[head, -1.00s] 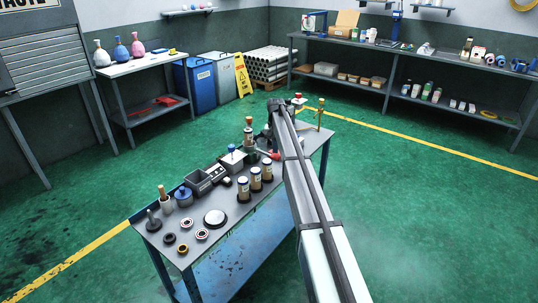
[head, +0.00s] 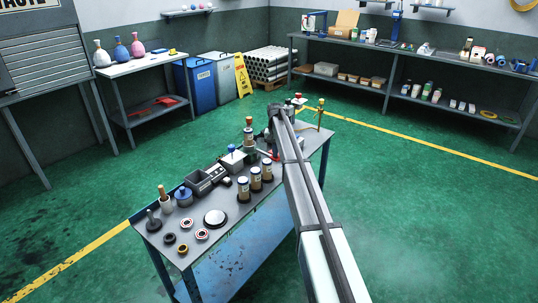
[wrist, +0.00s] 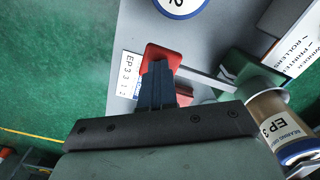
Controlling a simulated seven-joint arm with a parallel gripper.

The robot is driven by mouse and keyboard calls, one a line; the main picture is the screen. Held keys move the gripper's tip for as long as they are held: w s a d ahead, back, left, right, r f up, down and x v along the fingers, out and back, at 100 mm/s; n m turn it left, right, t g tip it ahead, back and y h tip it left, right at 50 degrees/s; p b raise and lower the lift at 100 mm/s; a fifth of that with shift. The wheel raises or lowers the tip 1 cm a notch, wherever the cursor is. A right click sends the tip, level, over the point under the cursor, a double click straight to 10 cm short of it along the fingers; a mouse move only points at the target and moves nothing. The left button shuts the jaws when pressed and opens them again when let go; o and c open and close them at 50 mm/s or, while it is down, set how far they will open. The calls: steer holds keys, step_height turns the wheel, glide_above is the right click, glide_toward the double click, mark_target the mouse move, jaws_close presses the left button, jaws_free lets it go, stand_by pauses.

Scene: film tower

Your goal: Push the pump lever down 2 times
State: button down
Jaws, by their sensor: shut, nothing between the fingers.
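The pump lever appears in the wrist view as a grey bar with a red grip (wrist: 163,52). The bar runs right from the grip towards a dark green body (wrist: 238,70). My gripper (wrist: 158,68) is shut, with nothing between its dark fingers. Its fingertips overlap the red grip in this view; I cannot tell whether they press on it. In the head view my gripper is at the far part of the bench, largely hidden by my own arm, and the lever there is too small to read clearly.
A label reading EP 3 sits on a cylinder (wrist: 268,122) right of my gripper. Green floor lies around the bench.

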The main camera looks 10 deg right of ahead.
steer(key=shift+w+a+f, duration=0.1)
steer(key=shift+f, duration=1.4)
steer(key=shift+r, duration=2.45)
